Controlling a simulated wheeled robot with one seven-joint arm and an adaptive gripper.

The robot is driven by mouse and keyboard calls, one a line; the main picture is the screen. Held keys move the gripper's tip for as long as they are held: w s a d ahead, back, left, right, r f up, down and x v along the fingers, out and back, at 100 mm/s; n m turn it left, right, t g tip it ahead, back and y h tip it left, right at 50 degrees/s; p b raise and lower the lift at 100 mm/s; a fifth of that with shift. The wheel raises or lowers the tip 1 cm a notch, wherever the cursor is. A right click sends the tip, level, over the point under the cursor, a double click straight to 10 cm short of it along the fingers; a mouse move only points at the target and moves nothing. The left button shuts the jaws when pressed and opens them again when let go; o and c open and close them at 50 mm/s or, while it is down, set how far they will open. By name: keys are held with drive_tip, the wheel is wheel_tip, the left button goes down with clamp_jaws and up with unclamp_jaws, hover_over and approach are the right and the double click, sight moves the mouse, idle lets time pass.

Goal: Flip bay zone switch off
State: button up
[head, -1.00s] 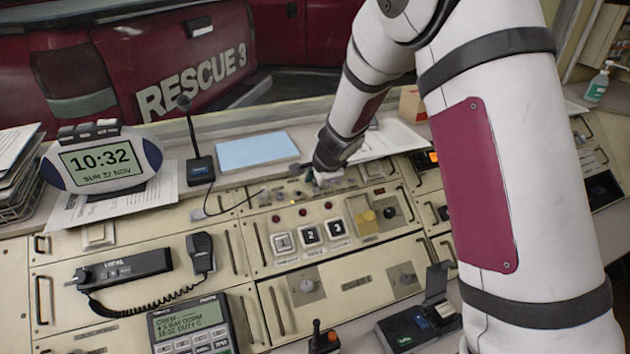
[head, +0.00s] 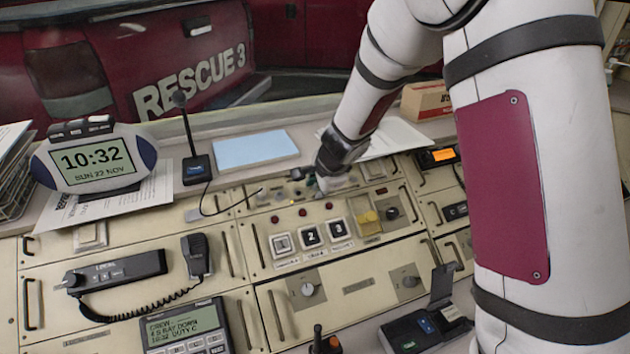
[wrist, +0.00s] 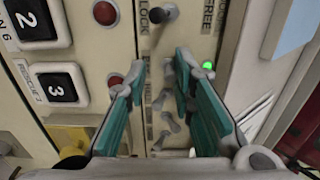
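A row of small grey toggle switches (wrist: 165,112) runs down the cream console panel in the wrist view. It lies between my gripper's two teal-padded fingers. I cannot read which toggle is the bay zone switch; no label for it is legible. My gripper (wrist: 160,75) is open, with a wide gap between the fingers and nothing gripped. I cannot tell whether a finger touches a toggle. In the head view my gripper (head: 325,184) is low over the back part of the middle console panel and hides part of the switch row.
In the wrist view a black-tipped lever (wrist: 163,14) stands near LOCK and FREE lettering, with a green light (wrist: 208,68) at right. Red lamps (wrist: 105,12) and numbered buttons (wrist: 62,86) are at left. In the head view a microphone (head: 196,168) stands left of my gripper.

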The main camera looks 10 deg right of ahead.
drive_tip(key=shift+s, duration=0.1)
idle(0.3)
drive_tip(key=shift+p+v, duration=2.35)
drive_tip(key=shift+v, duration=0.65)
drive_tip(key=s+r+n+y, duration=0.2)
drive_tip(key=s+r+n, duration=0.7)
drive_tip(key=s+r, duration=0.65)
drive_tip(key=s+d+r+n+h, duration=0.1)
drive_tip(key=s+d+r+n, duration=0.1)
drive_tip(key=s, duration=0.8)
drive_tip(key=s+d+r+n+g+h, duration=0.1)
drive_tip(key=s+d+r+n+h, duration=0.1)
drive_tip(key=s, duration=0.8)
drive_tip(key=d+r+n, duration=0.1)
drive_tip(key=d+n, duration=0.1)
drive_tip(key=d, duration=0.1)
drive_tip(key=shift+s+n, duration=0.15)
drive_tip(key=shift+n, duration=0.25)
